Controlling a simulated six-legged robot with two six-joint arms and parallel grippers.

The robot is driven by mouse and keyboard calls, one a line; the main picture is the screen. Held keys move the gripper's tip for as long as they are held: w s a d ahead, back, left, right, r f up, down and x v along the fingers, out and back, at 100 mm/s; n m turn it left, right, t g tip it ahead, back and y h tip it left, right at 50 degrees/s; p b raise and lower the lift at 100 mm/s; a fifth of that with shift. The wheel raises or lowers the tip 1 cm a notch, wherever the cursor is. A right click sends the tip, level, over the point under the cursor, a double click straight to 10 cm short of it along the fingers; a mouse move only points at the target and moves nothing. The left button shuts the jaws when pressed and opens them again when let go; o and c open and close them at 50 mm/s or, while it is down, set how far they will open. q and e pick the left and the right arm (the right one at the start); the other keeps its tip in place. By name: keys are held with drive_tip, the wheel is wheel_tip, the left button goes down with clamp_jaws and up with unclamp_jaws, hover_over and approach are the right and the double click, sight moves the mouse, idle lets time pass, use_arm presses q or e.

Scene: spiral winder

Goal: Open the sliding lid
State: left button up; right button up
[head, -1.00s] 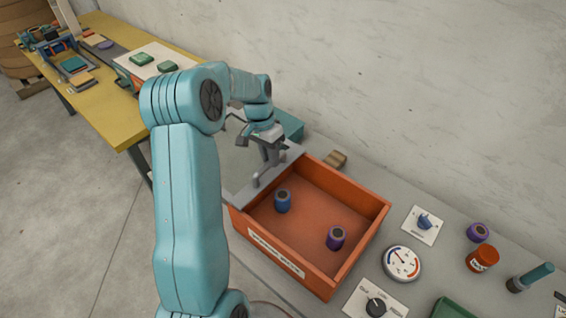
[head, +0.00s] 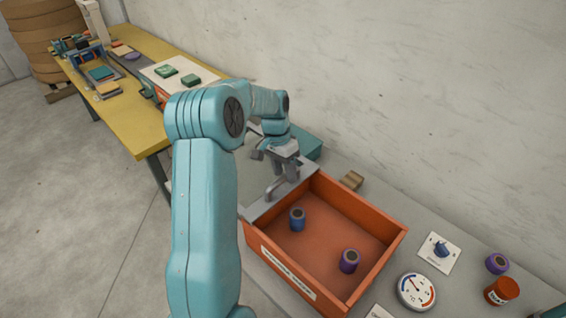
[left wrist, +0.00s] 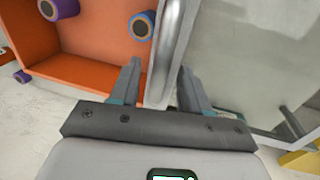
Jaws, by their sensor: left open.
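The orange box (head: 385,262) stands on the grey bench with most of its top uncovered. The grey sliding lid (head: 257,208) lies at the box's left end, and much of it is hidden behind my left arm. Its metal bar handle (head: 284,187) stands near the lid's edge. My left gripper (head: 270,163) is open close to the handle. In the left wrist view, the handle (left wrist: 166,50) runs between the two spread fingers (left wrist: 158,84), with a gap to the right finger; contact with the left one is unclear. My right gripper is not in view.
A blue spool (head: 297,219) and a purple spool (head: 348,261) stand inside the box. A wooden block (head: 351,180) and a teal box (head: 308,146) lie behind. A dial gauge (head: 416,291), a switch plate (head: 440,252) and a red jar (head: 502,291) stand to the right.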

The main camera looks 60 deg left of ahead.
use_arm(q)
drive_tip(key=a+r, duration=0.3)
drive_tip(key=r, duration=1.3)
drive_tip(key=shift+s, duration=0.35)
